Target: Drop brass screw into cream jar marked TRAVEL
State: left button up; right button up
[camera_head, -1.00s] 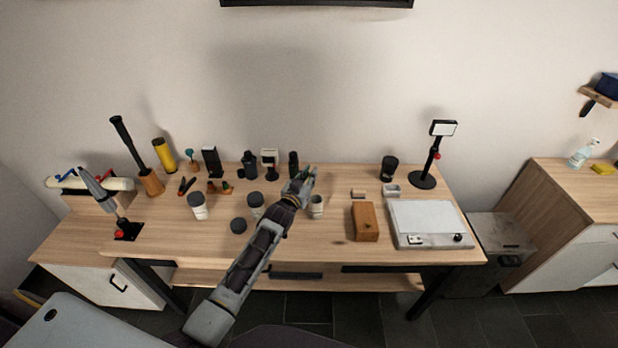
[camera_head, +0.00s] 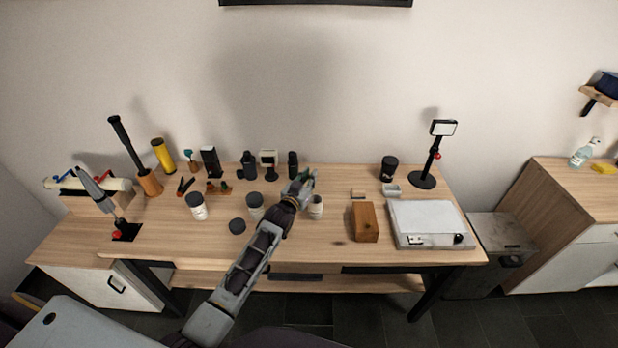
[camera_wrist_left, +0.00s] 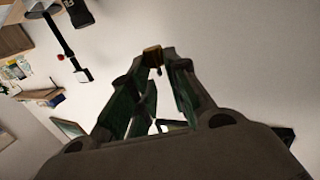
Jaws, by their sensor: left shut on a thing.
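My left gripper (camera_head: 308,176) is over the table, just above and behind the cream jar (camera_head: 316,208) in the picture. In the left wrist view its fingers (camera_wrist_left: 153,62) are shut on a small brass-coloured piece, the brass screw (camera_wrist_left: 152,54), at their tips. The screw is too small to make out in the head view. The cream jar stands upright and looks open, apart from the gripper. Its marking is too small to read. My right gripper is not in view.
Two pale jars with dark lids, one at the left (camera_head: 196,206) and one beside my arm (camera_head: 255,205), stand on the table (camera_head: 300,248). A dark round lid (camera_head: 237,226) lies near them. A wooden block (camera_head: 364,222) and a white flat device (camera_head: 425,215) are to the right.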

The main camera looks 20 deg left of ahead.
pick_arm(q)
jog(key=shift+f+b, duration=2.1)
jog(key=shift+f, duration=0.3)
jog(key=o, duration=0.9)
jog(key=shift+s+a+r, duration=0.1)
jog(key=shift+s+a, duration=0.15)
jog(key=shift+s, duration=1.75)
jog(key=shift+s+a+r, duration=0.1)
jog(key=shift+s+a, duration=0.1)
jog(key=shift+s, duration=1.8)
jog(key=shift+s+a+r, duration=0.1)
jog(key=shift+s+a, duration=0.15)
jog(key=shift+s, duration=1.75)
